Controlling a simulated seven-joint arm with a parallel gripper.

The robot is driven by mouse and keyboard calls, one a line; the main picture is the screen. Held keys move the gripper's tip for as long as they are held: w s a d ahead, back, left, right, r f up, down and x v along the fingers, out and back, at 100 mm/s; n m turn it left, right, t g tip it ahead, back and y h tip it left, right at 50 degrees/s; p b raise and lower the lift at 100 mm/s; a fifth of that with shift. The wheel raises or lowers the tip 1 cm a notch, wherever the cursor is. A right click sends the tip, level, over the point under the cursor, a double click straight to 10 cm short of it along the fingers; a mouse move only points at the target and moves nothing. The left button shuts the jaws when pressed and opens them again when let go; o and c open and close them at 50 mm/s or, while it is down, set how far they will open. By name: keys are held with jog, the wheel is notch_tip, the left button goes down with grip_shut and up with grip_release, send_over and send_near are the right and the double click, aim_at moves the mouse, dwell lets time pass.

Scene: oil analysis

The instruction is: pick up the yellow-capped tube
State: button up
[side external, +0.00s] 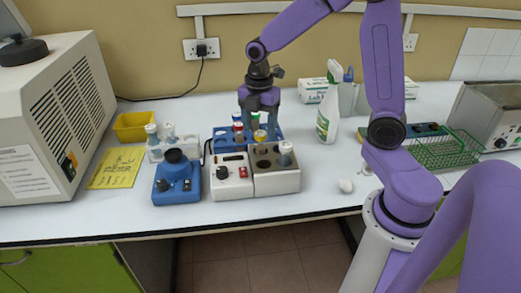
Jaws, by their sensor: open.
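A tube with a yellow cap (260,136) stands upright at the back of the white block heater (275,182), below my gripper. Another cap that looks yellow (255,117) shows between the fingers, and a red-capped tube (237,117) is by the left finger. The small size of the picture hides whether the fingers touch any tube.
A white-capped tube (285,147) stands in the heater's right side. The front bench strip is mostly clear.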

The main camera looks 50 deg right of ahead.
aim_at(260, 134)
jog(key=shift+s+a+f, duration=0.1)
jog(key=shift+s+f, duration=0.05)
jog(key=shift+f, duration=1.2)
jog(key=shift+s+a+f, duration=0.1)
jog(key=shift+f, duration=1.2)
jog(key=c, duration=1.1)
